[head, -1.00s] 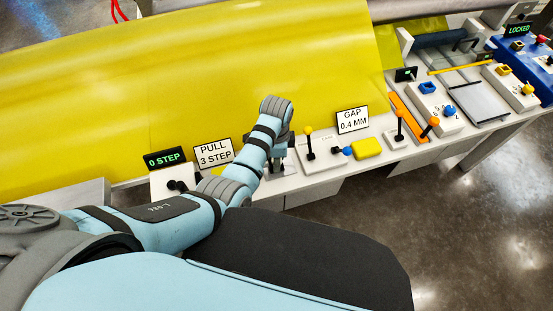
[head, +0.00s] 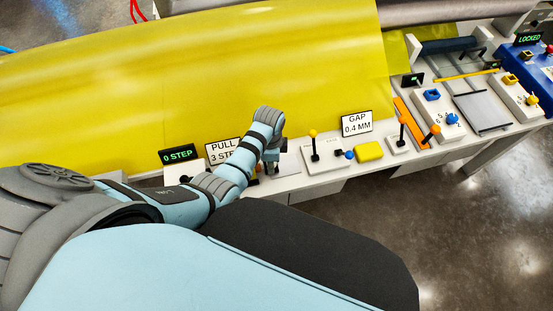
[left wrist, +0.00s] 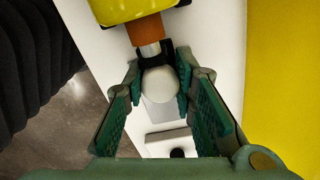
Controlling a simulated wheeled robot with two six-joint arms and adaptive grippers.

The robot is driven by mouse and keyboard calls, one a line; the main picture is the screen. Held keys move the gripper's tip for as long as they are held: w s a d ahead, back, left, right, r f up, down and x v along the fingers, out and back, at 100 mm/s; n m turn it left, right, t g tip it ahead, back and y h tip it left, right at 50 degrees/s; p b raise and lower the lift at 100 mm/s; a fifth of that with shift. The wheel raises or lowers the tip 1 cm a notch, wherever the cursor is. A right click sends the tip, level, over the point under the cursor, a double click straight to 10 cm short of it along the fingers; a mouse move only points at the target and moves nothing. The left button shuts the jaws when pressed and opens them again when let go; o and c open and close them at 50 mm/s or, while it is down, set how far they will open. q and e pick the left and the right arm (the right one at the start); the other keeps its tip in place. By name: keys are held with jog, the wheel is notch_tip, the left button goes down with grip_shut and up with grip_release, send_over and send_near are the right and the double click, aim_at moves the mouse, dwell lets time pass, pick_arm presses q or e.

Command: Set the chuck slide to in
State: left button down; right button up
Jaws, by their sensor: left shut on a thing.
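In the left wrist view, a pale grey rounded knob (left wrist: 160,82) sits between the green-padded fingers of my left gripper (left wrist: 160,100), which is shut on it. Above it are a dark bracket, a silver rod (left wrist: 149,50), an orange collar (left wrist: 145,28) and a yellow block (left wrist: 130,8). I take this knob to be the chuck slide's; no label for it is readable. In the head view my left gripper (head: 271,163) is low over the white bench, partly hidden by its wrist. The right gripper is not in view.
A yellow-knobbed lever (head: 315,150) stands just right of the gripper, with a blue knob (head: 349,155) and yellow block (head: 369,151) beyond.

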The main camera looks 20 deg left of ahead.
pick_arm(q)
jog(key=c, duration=1.5)
grip_release()
jog(key=shift+s+a, duration=0.15)
jog(key=shift+c, duration=0.2)
jog(key=shift+o, duration=1.2)
jog(key=shift+a, duration=0.1)
jog(key=shift+r, duration=0.25)
notch_tip(320, 180, up, 12)
jog(key=shift+f, duration=0.25)
jog(key=shift+s+f, duration=0.1)
